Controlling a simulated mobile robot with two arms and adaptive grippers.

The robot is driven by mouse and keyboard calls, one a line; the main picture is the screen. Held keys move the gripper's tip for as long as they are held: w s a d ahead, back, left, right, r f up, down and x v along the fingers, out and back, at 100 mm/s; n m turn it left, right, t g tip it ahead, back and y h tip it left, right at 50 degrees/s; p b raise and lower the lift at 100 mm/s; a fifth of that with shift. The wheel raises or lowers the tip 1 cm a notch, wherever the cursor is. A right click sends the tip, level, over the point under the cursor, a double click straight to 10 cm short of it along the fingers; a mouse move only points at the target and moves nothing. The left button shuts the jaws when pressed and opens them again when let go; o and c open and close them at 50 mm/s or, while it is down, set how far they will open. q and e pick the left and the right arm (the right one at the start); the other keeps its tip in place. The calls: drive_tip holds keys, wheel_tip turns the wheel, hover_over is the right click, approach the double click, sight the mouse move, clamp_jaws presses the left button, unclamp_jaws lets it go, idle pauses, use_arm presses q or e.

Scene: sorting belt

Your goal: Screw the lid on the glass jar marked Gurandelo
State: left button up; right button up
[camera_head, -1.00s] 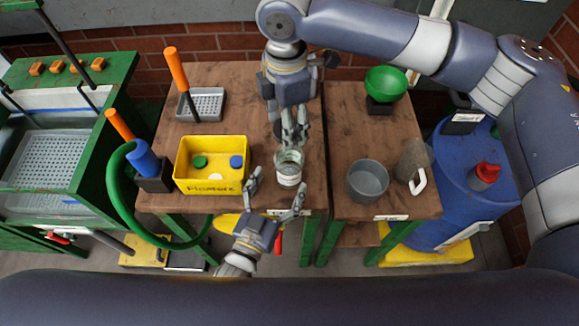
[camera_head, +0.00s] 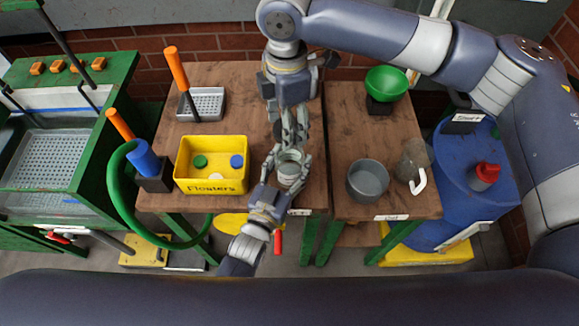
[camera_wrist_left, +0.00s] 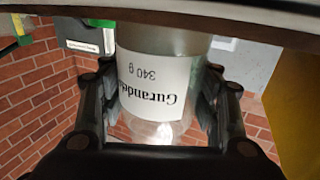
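The glass jar (camera_head: 289,170) stands upright at the front of the middle wooden table. In the left wrist view the jar (camera_wrist_left: 156,85) appears upside down, its white label reading "Gurandelo" and "340 g". My left gripper (camera_head: 287,174) comes from the front with a finger on each side of the jar; the pads look very near the glass, and I cannot tell whether they press on it. My right gripper (camera_head: 290,140) points down just behind the jar's mouth. Its fingertips are partly hidden by overlap, and what they hold is unclear. I cannot make out a lid.
A yellow box (camera_head: 211,187) marked "Floaters" with coloured discs stands left of the jar. A grey tray (camera_head: 208,104) lies behind it.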

use_arm(q)
drive_tip(key=c, duration=0.6)
use_arm(e)
hover_over(290, 165)
drive_tip(key=w, duration=0.3)
drive_tip(key=shift+a+f, duration=0.15)
drive_tip(key=shift+f, duration=1.1)
drive_tip(key=shift+a+f, duration=0.1)
drive_tip(key=shift+f, duration=1.15)
drive_tip(key=shift+s, duration=0.1)
drive_tip(key=shift+f, duration=0.9)
drive_tip(key=shift+f, duration=0.55)
